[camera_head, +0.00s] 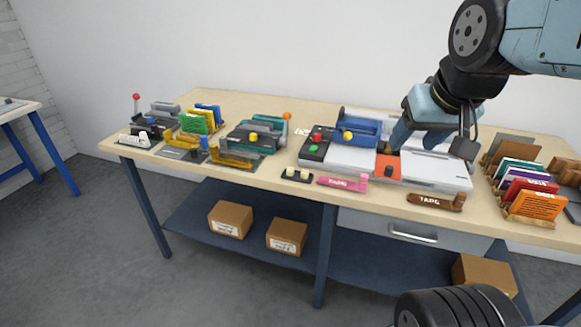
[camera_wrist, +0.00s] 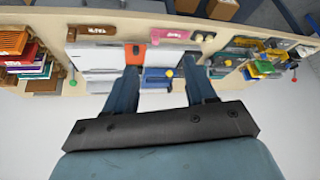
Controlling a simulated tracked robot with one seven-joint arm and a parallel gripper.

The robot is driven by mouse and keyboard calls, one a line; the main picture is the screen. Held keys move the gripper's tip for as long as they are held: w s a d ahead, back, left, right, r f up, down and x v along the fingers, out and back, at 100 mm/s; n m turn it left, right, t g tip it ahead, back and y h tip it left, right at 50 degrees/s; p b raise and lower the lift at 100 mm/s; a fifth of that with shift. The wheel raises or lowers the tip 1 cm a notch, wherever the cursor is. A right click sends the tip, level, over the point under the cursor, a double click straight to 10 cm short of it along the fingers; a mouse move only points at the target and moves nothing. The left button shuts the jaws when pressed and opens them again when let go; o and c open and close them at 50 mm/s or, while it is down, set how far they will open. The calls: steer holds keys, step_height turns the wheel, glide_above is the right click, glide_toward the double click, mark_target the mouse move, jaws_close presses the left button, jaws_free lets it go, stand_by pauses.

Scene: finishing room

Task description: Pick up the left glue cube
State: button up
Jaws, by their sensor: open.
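Two small cream blocks sit side by side on a dark holder near the table's front edge. I take them for the glue cubes, but they are too small to be sure. The left cream block (camera_head: 290,171) and the right cream block (camera_head: 304,174) show in the head view; the pair also shows small near the top in the wrist view. My gripper (camera_wrist: 162,70) is open and empty, its two fingers spread above the white and blue machines. In the head view my gripper (camera_head: 394,145) is right of and behind the blocks, apart from them.
A pink tape piece (camera_head: 343,183) and a brown tape piece (camera_head: 436,201) lie along the front edge. The blue machine (camera_head: 358,127) stands behind. Teal and grey machines (camera_head: 254,135) stand left, coloured upright boards (camera_head: 533,204) right. The wall is behind the table.

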steer(key=w+a+f+m+t+y, duration=0.15)
steer(key=w+a+f, duration=0.35)
steer(key=w+a, duration=0.5)
steer(key=w+a+f+m+t+y, duration=0.15)
steer(key=w+a+f, duration=0.25)
steer(key=w+a, duration=0.6)
steer(key=w+a+f+m+t+h, duration=0.1)
steer(key=w+a+f+t+h, duration=0.25)
steer(key=f, duration=0.75)
steer(key=t+h, duration=0.2)
steer(key=h, duration=0.3)
glide_toward(289, 170)
steer(key=shift+x, duration=4.65)
steer(key=shift+d, duration=0.1)
steer(key=shift+c, duration=0.4)
